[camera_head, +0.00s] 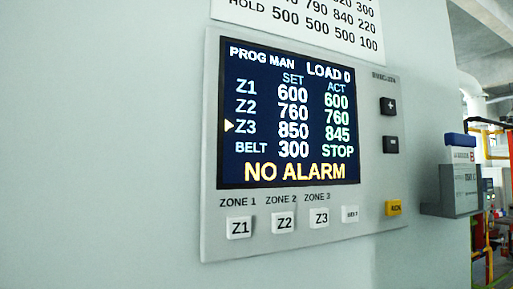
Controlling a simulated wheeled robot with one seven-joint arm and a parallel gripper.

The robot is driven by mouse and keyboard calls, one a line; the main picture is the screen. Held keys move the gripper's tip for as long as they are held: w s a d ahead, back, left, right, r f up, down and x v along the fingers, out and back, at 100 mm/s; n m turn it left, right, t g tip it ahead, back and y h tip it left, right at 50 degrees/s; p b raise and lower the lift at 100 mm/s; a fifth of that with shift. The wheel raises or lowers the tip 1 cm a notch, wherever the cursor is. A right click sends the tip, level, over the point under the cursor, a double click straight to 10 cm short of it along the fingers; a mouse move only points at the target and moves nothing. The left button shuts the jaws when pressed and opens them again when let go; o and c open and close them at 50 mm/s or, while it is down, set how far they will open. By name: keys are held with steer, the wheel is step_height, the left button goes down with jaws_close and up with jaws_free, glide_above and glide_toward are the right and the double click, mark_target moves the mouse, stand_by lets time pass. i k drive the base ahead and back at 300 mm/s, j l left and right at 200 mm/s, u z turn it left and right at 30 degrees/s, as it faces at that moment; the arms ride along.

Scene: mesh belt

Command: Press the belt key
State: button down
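The control panel (215,120) is a light grey plate fixed to a pale wall, seen at an angle. The belt key (350,214) appears to be the small white key at the right end of the bottom row; its lettering is too small to read surely. To its left are the white keys Z1 (239,228), Z2 (284,222) and Z3 (321,218). My gripper is not in view.
Black plus (388,106) and minus (391,145) keys sit right of the screen, with a yellow key (393,208) below. A grey box (460,188) with a blue top juts out at right. A printed sheet (300,22) hangs above. The space before the panel looks clear.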

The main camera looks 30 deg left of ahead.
mark_target(351, 213)
steer(key=u, duration=1.05)
